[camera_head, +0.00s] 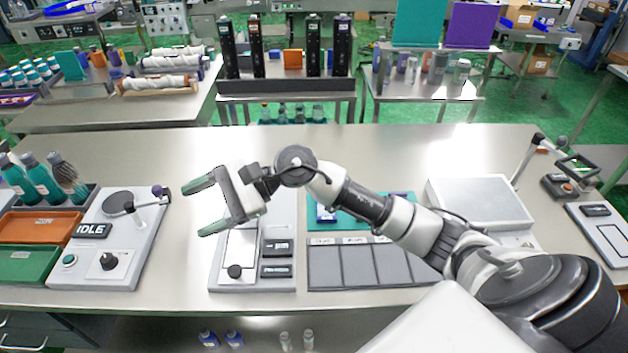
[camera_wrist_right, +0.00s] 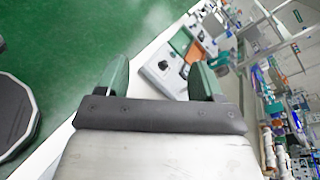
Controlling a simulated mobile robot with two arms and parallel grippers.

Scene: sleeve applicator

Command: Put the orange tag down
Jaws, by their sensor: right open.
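No orange tag can be made out for certain in either view. My right gripper (camera_head: 203,207) reaches in from the right in the head view, above the applicator device with the black knob (camera_head: 234,271). Its green-tipped fingers are spread wide and point left, with nothing between them. The open, empty fingers also show in the right wrist view (camera_wrist_right: 158,80). The gripper and arm hide part of the devices beneath. My left gripper is not in view.
An orange tray (camera_head: 40,226) and a green tray (camera_head: 28,264) lie at the far left. Beside them stands a device with an IDLE display (camera_head: 91,230). A grey sectioned tray (camera_head: 360,265) and a white plate (camera_head: 480,202) are to the right. The back of the bench is clear.

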